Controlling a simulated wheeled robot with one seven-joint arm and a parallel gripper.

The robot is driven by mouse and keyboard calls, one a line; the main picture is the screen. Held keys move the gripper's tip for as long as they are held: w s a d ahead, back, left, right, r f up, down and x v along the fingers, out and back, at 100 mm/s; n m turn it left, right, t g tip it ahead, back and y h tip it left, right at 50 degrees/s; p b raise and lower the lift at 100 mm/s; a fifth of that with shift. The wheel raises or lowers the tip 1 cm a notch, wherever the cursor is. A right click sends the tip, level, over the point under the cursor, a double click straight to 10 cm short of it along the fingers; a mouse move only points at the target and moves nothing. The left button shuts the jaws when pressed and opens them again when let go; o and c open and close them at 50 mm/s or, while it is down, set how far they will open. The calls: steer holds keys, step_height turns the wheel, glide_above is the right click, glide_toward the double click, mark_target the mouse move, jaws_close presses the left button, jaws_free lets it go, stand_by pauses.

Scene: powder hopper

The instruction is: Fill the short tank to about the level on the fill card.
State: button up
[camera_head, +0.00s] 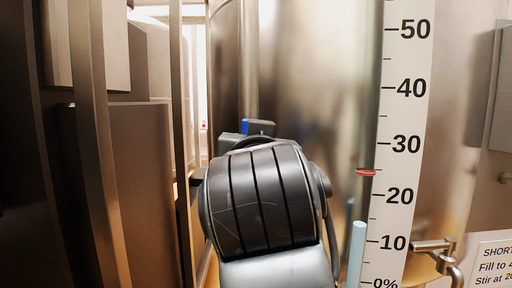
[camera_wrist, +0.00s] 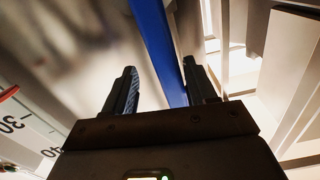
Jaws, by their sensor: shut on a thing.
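The large steel tank (camera_head: 310,75) fills the middle of the head view. Its sight tube (camera_head: 368,110) runs beside a white percent scale (camera_head: 405,115). Pale blue fill (camera_head: 356,250) in the tube tops out a little above the 10 mark. A red ring (camera_head: 366,172) sits on the tube between 20 and 30. The fill card (camera_head: 495,262) is cut off at the right edge; "Fill to 4" and "Stir at 20" show in part. My gripper (camera_wrist: 158,80) is shut on a blue bar (camera_wrist: 158,40), which runs between its fingers. The bar shows only as a small blue patch (camera_head: 245,127) in the head view.
A metal pipe fitting (camera_head: 435,250) sticks out right of the scale. Brown metal panels and posts (camera_head: 95,130) stand close on the left. My arm covers the lower middle of the head view.

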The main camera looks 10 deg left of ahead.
steer(key=shift+d+r, duration=0.1)
steer(key=shift+d, duration=0.1)
steer(key=b+v, duration=0.1)
steer(key=v, duration=0.6)
steer(key=shift+s, duration=0.4)
steer(key=shift+a, duration=0.1)
stand_by(6.6)
